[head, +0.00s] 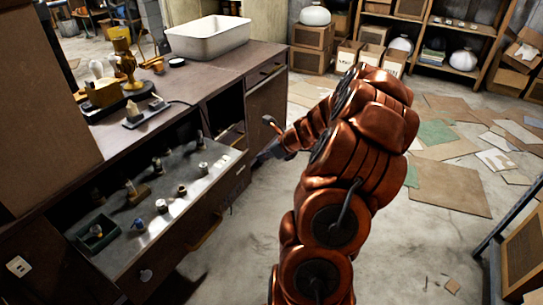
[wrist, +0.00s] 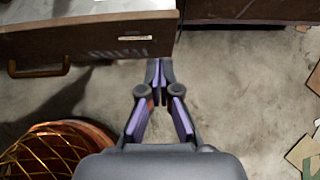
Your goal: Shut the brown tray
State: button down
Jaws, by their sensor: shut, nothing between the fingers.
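The brown tray (head: 190,228) is a wide drawer standing pulled out from the dark cabinet, with a grey, shiny inside holding several small items. In the wrist view its brown front (wrist: 85,42) runs across the upper left, with a brass handle and a pale label. My gripper (wrist: 160,64) is shut and empty. Its fingertips are close to the right end of the drawer front; whether they touch it I cannot tell. In the head view my gripper (head: 268,153) is beside the drawer's right end, partly hidden by my copper arm.
The cabinet top (head: 190,80) carries a white basin (head: 207,38), a brass microscope-like object (head: 123,62) and small tools. A big cardboard box (head: 45,110) blocks the left. Flat cardboard (head: 450,187) litters the floor at right. Bare floor (head: 235,265) lies before the drawer.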

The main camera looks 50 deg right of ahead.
aim_at(246, 157)
jog(key=w, duration=0.2)
jog(key=w+a+b, duration=0.1)
jog(key=shift+w+f, duration=0.2)
jog(key=shift+f, duration=0.2)
jog(key=shift+w+r, duration=0.1)
jog(key=shift+w, duration=0.45)
